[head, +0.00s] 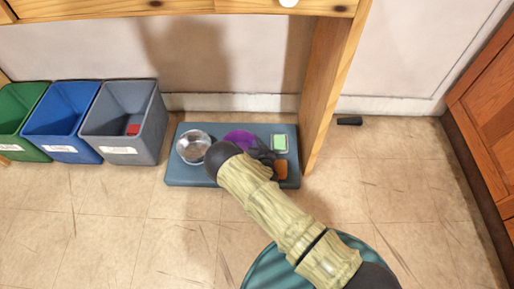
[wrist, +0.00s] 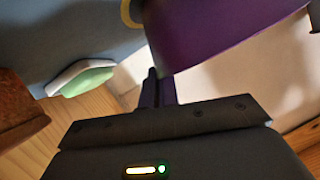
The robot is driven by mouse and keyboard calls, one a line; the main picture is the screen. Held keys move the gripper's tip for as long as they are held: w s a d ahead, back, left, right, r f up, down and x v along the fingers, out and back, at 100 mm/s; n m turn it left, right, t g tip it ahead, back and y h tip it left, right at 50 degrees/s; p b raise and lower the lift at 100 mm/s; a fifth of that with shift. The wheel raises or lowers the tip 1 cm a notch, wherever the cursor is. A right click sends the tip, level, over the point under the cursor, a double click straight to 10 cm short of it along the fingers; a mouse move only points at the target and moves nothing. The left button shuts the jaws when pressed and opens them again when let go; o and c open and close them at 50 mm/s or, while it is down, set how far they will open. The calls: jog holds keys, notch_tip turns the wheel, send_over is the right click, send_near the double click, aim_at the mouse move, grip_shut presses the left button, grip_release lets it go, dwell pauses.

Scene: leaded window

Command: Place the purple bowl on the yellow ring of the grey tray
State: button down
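The purple bowl (head: 240,137) is at the back middle of the grey tray (head: 180,177) in the head view, partly hidden by my arm. In the wrist view the bowl (wrist: 215,30) is large and close, its edge at my fingertips. My gripper (head: 264,156) is over the tray; in the wrist view its fingers (wrist: 158,88) are close together, with the bowl's edge appearing pinched between them. Part of the yellow ring (wrist: 131,13) shows on the tray beside the bowl in the wrist view. I cannot tell whether the bowl touches the tray.
A silver bowl (head: 194,147) stands on the tray's left. A green-topped block (head: 280,143) and an orange-brown block (head: 281,169) are on its right. Green, blue (head: 61,121) and grey bins (head: 125,122) stand left. A wooden table leg (head: 331,85) rises just right of the tray.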

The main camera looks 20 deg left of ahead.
jog(key=shift+w, duration=0.1)
jog(key=shift+f, duration=0.2)
jog(key=c, duration=1.6)
grip_release()
jog(key=shift+c, duration=0.2)
jog(key=shift+d+r, duration=0.1)
jog(key=shift+r, duration=0.1)
jog(key=p+v, duration=0.6)
jog(key=v, duration=0.6)
jog(key=shift+p, duration=0.4)
jog(key=shift+f, duration=0.1)
